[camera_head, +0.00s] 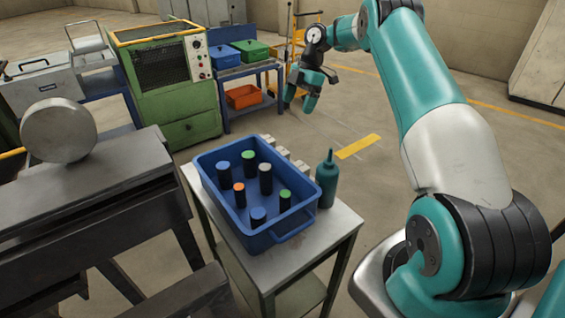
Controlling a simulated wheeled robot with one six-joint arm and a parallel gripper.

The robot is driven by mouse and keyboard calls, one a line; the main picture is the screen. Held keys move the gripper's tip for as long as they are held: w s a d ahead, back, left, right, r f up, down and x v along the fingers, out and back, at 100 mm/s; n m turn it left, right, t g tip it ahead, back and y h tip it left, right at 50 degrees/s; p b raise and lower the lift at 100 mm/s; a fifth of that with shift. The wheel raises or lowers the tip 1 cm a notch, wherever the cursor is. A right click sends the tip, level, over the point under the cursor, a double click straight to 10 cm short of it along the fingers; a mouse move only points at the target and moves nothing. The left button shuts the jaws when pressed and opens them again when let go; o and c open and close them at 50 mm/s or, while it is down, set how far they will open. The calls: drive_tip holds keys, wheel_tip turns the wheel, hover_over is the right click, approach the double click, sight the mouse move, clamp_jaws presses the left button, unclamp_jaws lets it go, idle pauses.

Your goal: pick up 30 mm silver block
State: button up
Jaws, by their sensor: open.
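A blue tray (205,185) on a small metal table holds several dark upright cylinders with coloured tops. One cylinder has a pale grey, silver-looking top (265,168) and stands near the tray's middle; I cannot tell its size or whether it is the 30 mm silver block. Small pale blocks (283,151) sit along the tray's far right side, partly hidden by its rim. My gripper (299,105) is open and empty, in the air beyond and above the tray, apart from everything in it.
Other cylinders have blue (224,165), green (248,156) and orange (239,186) tops. A teal bottle (327,180) stands by the tray's right side. A green machine (172,85) and a blue bench (246,70) with bins stand behind. The table's front right is clear.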

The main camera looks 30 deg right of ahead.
wheel_tip(320, 180, down, 3)
drive_tip(key=b, duration=0.1)
approach(283, 150)
drive_tip(key=x, duration=0.5)
drive_tip(key=shift+s+f, duration=0.15)
drive_tip(key=shift+s, duration=0.1)
drive_tip(key=shift+w+p+x, duration=0.15)
drive_tip(key=shift+p+x, duration=0.2)
drive_tip(key=shift+x, duration=1.15)
drive_tip(key=shift+w+p+x, duration=0.1)
drive_tip(key=shift+p+x, duration=0.25)
drive_tip(key=shift+x, duration=1.15)
drive_tip(key=c, duration=1.1)
